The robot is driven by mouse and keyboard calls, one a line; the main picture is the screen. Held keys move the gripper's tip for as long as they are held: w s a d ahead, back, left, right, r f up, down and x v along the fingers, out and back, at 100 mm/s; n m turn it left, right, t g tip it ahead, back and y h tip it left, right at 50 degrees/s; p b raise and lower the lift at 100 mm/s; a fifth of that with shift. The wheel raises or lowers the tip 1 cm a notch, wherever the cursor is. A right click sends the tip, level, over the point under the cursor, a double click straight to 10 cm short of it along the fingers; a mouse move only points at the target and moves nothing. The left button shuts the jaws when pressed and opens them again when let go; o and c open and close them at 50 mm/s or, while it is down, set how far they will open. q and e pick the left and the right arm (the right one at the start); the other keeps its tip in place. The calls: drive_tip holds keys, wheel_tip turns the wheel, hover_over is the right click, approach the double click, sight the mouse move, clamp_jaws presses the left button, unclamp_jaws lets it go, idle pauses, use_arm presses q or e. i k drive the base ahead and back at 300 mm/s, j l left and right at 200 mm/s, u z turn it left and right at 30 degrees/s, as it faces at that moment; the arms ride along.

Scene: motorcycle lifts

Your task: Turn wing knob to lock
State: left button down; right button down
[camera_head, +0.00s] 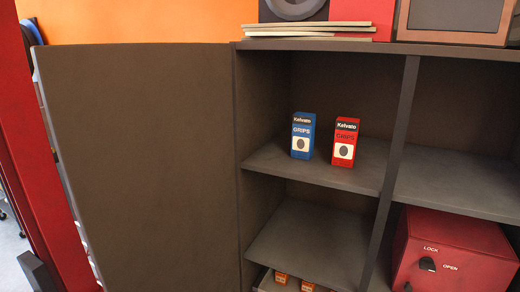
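The black wing knob (427,264) is on the front of a red box (478,262) in the lower right compartment of the shelf unit. The word LOCK is printed just above the knob and OPEN to its right. The knob is small in view, and I cannot tell for sure which label its wing points at. A second small dark part shows at the bottom edge below the knob, mostly cut off. Neither of my grippers can be made out in this view.
A large dark door panel (140,160) stands open at the left of the shelf unit. A dark divider (396,150) runs left of the red box's compartment.

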sight(427, 264)
drive_tip(key=k+j+z, duration=0.15)
drive_tip(key=z, duration=1.3)
